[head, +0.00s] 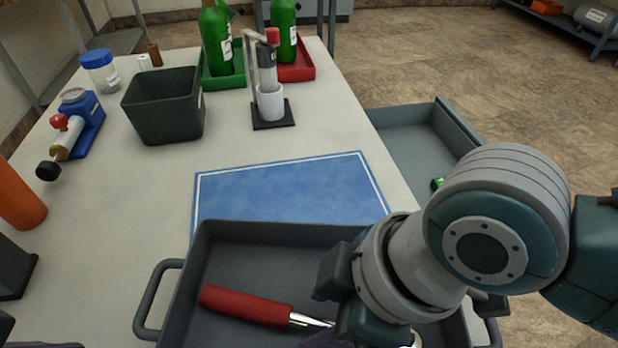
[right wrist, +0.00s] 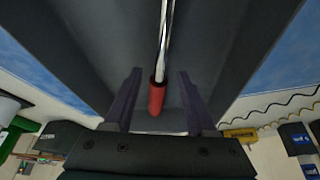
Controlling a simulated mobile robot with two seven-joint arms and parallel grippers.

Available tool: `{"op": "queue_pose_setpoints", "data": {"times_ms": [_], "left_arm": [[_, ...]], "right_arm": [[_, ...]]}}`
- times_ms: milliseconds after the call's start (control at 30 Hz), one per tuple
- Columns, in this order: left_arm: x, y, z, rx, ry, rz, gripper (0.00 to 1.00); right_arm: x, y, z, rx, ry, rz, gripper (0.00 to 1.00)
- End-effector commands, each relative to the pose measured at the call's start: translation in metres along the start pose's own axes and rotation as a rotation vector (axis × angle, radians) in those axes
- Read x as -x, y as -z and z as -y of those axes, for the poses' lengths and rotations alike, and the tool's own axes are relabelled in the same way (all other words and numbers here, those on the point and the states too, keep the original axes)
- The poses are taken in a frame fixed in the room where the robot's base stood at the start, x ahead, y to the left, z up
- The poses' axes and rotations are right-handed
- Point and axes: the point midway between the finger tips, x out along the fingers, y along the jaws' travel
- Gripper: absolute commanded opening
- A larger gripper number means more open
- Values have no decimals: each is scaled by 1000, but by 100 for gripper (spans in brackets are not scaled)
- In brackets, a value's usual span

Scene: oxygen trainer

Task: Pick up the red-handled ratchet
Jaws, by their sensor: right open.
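A red handle (head: 245,305) with a bright metal shaft lies in the grey tray (head: 290,235) at the bottom of the head view. The shaft runs right and passes out of sight under my right gripper (head: 335,322). In the right wrist view, my right gripper (right wrist: 158,92) is open, with a red-handled metal tool (right wrist: 157,98) showing between its two fingers; neither finger visibly closes on it. The tool's working end is hidden in the head view. Only a dark purple sliver, possibly my left gripper (head: 45,345), shows at the bottom left edge.
A blue mat (head: 290,190) lies behind the tray. A dark bin (head: 165,105), a blue regulator-like device (head: 85,125), green bottles in trays and a stand (head: 272,110) are farther back. An open drawer (head: 405,140) juts out at the right.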

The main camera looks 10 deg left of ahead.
Motion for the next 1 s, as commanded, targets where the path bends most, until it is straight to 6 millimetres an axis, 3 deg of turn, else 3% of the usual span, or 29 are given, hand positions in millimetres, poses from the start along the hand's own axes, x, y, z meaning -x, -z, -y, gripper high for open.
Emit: {"op": "queue_pose_setpoints", "data": {"times_ms": [100, 367, 867, 1000], "left_arm": [[-6, -2, 0, 1, -1, -1, 44], [-5, -1, -1, 3, -2, -1, 44], [-5, -1, -1, 3, -2, -1, 44], [-5, -1, -1, 3, -2, -1, 44]], "right_arm": [[-15, 0, 0, -1, 0, 0, 56], [-16, 0, 0, 0, -1, 0, 56], [-16, 0, 0, 0, -1, 0, 0], [-16, 0, 0, 0, -1, 0, 0]]}}
